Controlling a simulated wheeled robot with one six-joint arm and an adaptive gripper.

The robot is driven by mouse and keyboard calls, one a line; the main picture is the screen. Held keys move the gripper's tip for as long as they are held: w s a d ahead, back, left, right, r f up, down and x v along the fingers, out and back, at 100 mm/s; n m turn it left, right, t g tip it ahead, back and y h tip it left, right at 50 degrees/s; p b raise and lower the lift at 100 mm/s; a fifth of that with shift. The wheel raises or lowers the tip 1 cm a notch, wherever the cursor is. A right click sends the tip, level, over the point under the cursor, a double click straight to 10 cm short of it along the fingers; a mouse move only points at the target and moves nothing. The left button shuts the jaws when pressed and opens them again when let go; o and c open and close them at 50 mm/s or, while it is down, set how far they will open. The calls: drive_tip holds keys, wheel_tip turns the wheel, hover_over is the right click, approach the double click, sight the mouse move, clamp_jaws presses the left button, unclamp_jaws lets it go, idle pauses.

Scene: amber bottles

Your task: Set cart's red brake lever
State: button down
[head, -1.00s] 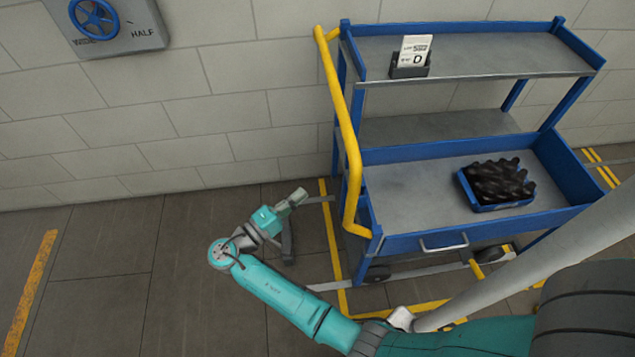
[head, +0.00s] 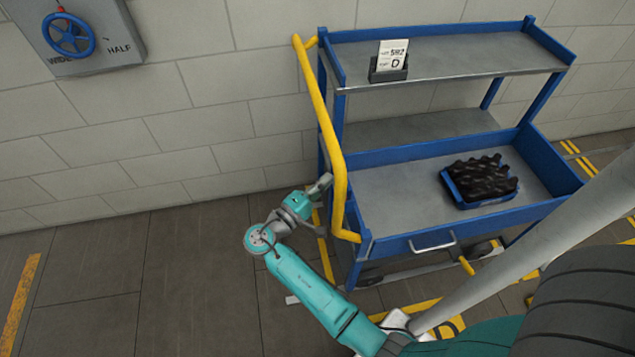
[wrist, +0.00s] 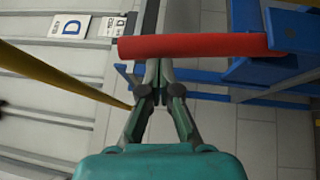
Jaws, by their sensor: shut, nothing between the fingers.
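The blue cart (head: 400,240) stands against the wall in the head view, with a yellow push handle (head: 338,170) at its left end. The red brake lever (wrist: 195,46) is a thick bar lying across the upper part of the wrist view. In the head view the lever cannot be made out. My gripper (wrist: 159,72) is shut and empty, with its fingertips at the lower edge of the red bar in the picture. I cannot tell whether they touch it. In the head view my gripper (head: 322,186) is just left of the yellow handle.
A blue bin of dark bottles (head: 480,182) sits on the cart's lower tray. A card holder (head: 388,70) stands on the top shelf. A wall panel with a blue wheel (head: 68,35) is at the upper left. The floor left of my arm is clear.

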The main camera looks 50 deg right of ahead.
drive_tip(key=s+d, duration=0.1)
drive_tip(key=d+r+m+y, duration=0.1)
drive_tip(key=s+d+y, duration=0.1)
drive_tip(key=d, duration=0.1)
drive_tip(key=shift+s+r+m, duration=0.2)
drive_tip(key=shift+s+m, duration=0.1)
idle(0.5)
